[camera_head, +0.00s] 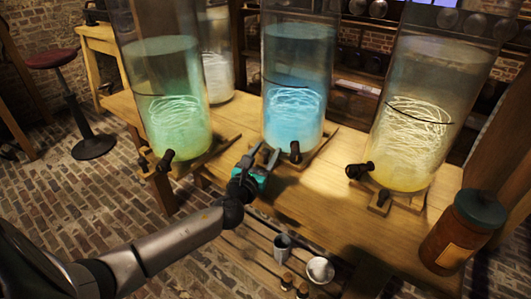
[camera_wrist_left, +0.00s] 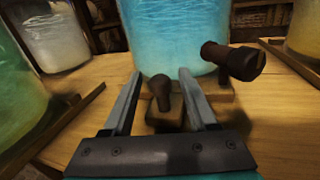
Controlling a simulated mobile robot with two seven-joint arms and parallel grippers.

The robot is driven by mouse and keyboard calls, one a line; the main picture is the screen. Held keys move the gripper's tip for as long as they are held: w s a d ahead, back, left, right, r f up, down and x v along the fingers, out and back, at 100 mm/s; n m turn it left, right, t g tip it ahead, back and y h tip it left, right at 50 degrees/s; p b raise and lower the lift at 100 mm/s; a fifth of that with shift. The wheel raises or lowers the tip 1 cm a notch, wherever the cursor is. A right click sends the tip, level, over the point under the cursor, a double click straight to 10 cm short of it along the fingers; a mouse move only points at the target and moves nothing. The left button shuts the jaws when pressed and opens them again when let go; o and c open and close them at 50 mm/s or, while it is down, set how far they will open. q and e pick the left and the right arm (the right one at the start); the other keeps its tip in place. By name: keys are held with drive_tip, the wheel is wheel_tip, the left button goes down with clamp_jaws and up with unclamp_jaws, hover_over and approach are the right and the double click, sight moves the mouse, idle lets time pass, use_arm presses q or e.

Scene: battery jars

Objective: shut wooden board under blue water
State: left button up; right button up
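The blue water jar (camera_head: 295,85) stands on the workbench between the green and yellow jars, with a dark tap (camera_head: 295,152) at its lower front. A wooden board (camera_head: 318,152) shows under it. In the left wrist view, the blue jar (camera_wrist_left: 175,35) rises behind a small wooden piece with a dark knob (camera_wrist_left: 160,92) at its front, and the tap (camera_wrist_left: 232,62) sticks out to the right. My left gripper (camera_head: 265,155) is open, at the front of this board. Its fingers (camera_wrist_left: 158,85) stand on either side of the knob, with gaps visible.
The green jar (camera_head: 175,100) is to the left and the yellow jar (camera_head: 415,110) to the right, each with a dark tap. A brown lidded jar (camera_head: 460,235) stands at the bench's right front. Cups (camera_head: 320,270) sit on a lower shelf. Bare bench top (camera_head: 320,205) lies between.

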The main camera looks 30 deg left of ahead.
use_arm(q)
clamp_jaws()
idle(1.3)
